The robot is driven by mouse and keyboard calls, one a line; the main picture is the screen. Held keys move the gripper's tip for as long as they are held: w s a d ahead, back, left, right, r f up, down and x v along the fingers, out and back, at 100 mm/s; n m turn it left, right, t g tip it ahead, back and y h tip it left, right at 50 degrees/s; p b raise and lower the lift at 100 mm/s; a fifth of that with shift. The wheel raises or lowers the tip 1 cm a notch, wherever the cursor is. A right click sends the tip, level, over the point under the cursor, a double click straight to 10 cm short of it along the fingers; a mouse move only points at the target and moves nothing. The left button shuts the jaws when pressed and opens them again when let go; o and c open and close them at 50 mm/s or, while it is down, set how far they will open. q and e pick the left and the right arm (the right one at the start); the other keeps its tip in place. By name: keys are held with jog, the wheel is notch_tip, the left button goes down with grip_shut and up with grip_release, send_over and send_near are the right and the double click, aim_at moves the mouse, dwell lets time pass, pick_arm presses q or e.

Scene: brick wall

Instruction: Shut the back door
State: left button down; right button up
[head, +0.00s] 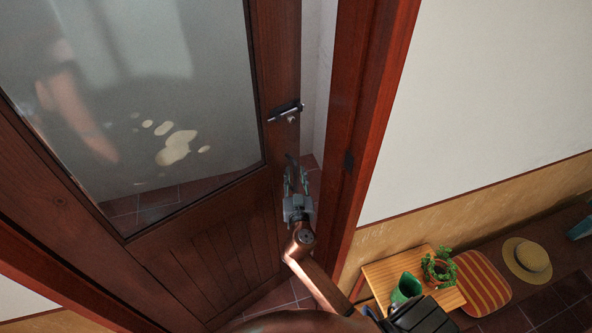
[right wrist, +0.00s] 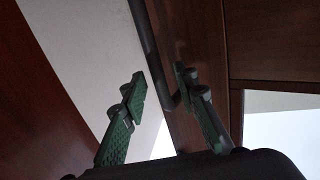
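The back door (head: 205,240) is dark brown wood with a large glass pane (head: 130,100). It stands ajar, with a gap between its right edge and the red-brown door frame (head: 360,120). A metal lever handle (head: 286,111) sits near that edge. My right gripper (head: 291,168) is below the handle, by the door's free edge. In the right wrist view my right gripper (right wrist: 160,85) is open, with its two green fingers apart. The door's wood (right wrist: 200,40) is beside the right finger. I cannot tell whether they touch. My left gripper is not in view.
Right of the frame is a white wall (head: 480,90). At the lower right a small wooden table (head: 390,272) holds a potted plant (head: 438,268) and a green can (head: 405,288). A striped cushion (head: 482,283) and a straw hat (head: 527,260) lie beyond it.

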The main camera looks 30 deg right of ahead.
jog(key=shift+w+d, duration=0.35)
jog(key=shift+w, duration=0.3)
jog(key=shift+c, duration=0.7)
grip_shut()
